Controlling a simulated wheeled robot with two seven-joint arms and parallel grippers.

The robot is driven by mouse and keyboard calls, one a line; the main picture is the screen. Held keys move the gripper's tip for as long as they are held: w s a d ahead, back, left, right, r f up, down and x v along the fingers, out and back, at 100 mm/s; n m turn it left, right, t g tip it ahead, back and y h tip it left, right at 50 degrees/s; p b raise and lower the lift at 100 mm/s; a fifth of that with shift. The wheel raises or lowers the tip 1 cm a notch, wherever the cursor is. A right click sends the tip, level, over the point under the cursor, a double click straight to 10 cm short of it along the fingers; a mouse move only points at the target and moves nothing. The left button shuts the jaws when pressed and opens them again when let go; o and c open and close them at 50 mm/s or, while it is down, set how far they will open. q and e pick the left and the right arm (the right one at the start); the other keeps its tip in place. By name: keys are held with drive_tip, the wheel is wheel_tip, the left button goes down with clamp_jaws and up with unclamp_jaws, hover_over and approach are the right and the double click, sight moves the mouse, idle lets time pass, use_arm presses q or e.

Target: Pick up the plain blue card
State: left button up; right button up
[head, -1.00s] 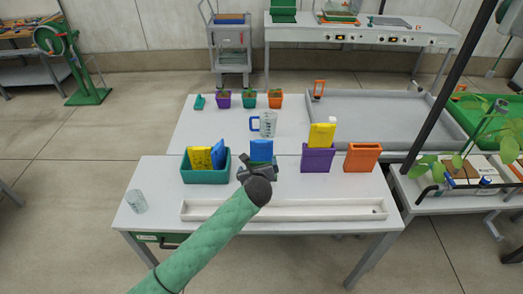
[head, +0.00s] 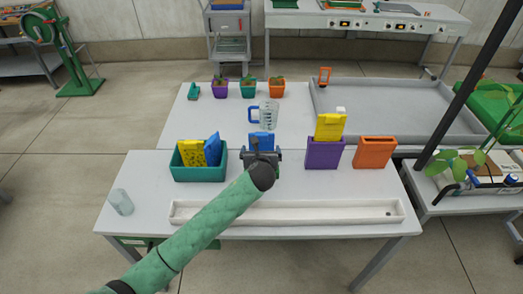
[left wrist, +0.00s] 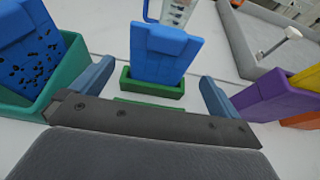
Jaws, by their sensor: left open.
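The plain blue card (head: 262,138) stands upright in a small green holder (left wrist: 152,86) on the near table. In the left wrist view the card (left wrist: 165,55) shows a smooth face without holes. My left gripper (head: 262,157) is open and empty just on the near side of the card. In the left wrist view its two fingers lie apart, one to each side of the holder, and the card is beyond them, not between them. A second blue card (left wrist: 32,50), with dark holes, leans in the teal bin (head: 203,175) to the left. My right gripper is not in view.
A yellow card (head: 190,153) shares the teal bin. A measuring jug (head: 268,114) stands behind the card. A white trough (head: 290,219) lies in front; a glass (head: 120,202) stands left.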

sight(262, 146)
use_arm(q)
drive_tip(key=shift+w+f, duration=1.05)
drive_tip(key=shift+w, duration=0.2)
drive_tip(key=p+x, duration=0.2)
drive_tip(key=x, duration=0.2)
drive_tip(key=shift+w+d+f+p, duration=0.1)
drive_tip(key=shift+d+p, duration=0.1)
drive_tip(key=shift+p, duration=0.1)
drive_tip(key=shift+w+f, duration=0.3)
drive_tip(key=shift+w, duration=0.1)
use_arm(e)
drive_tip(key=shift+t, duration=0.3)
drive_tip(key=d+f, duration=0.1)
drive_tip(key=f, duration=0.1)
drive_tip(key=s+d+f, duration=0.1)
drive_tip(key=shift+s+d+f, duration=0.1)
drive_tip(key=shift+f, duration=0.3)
use_arm(q)
drive_tip(key=shift+c, duration=0.4)
drive_tip(key=c, duration=0.6)
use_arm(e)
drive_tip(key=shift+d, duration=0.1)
